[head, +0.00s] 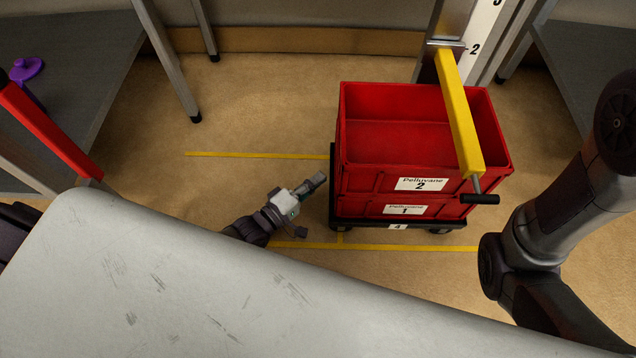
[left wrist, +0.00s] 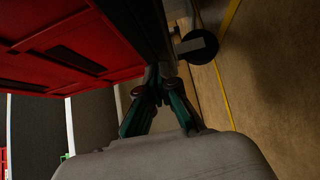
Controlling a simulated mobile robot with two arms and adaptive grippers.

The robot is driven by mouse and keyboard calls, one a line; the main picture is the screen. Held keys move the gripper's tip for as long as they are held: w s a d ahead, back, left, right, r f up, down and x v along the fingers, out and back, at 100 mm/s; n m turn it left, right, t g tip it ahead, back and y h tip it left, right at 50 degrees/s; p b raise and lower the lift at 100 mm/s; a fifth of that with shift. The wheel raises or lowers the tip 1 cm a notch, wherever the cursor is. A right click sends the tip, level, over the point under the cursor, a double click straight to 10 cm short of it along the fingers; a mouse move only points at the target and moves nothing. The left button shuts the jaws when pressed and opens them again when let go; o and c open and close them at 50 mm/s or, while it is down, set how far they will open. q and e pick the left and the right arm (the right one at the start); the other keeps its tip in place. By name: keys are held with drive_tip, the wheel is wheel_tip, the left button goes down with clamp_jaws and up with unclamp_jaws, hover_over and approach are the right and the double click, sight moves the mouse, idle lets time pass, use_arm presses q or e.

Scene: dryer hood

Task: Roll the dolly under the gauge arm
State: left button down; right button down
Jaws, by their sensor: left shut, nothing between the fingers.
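A low black dolly (head: 372,223) on casters carries two stacked red crates, the upper labelled Pelluvane 2 (head: 375,176) and the lower Pelluvane 1 (head: 366,206). The yellow gauge arm (head: 461,118) reaches out from an upright post and passes over the right part of the upper crate in the head view. My left gripper (head: 319,181) is shut and empty at the left side of the dolly. In the left wrist view the shut fingertips (left wrist: 158,76) are close against the dolly's dark edge (left wrist: 136,25); contact is unclear. My right arm shows at the right, its gripper out of view.
Yellow floor lines (head: 250,155) run behind and in front of the dolly. A grey table (head: 72,70) stands at the left, another (head: 590,60) at the right. Open floor (head: 265,105) lies left of the dolly. A scratched pale surface (head: 180,290) fills the near foreground.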

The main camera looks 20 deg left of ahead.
use_arm(q)
drive_tip(key=shift+d, duration=0.25)
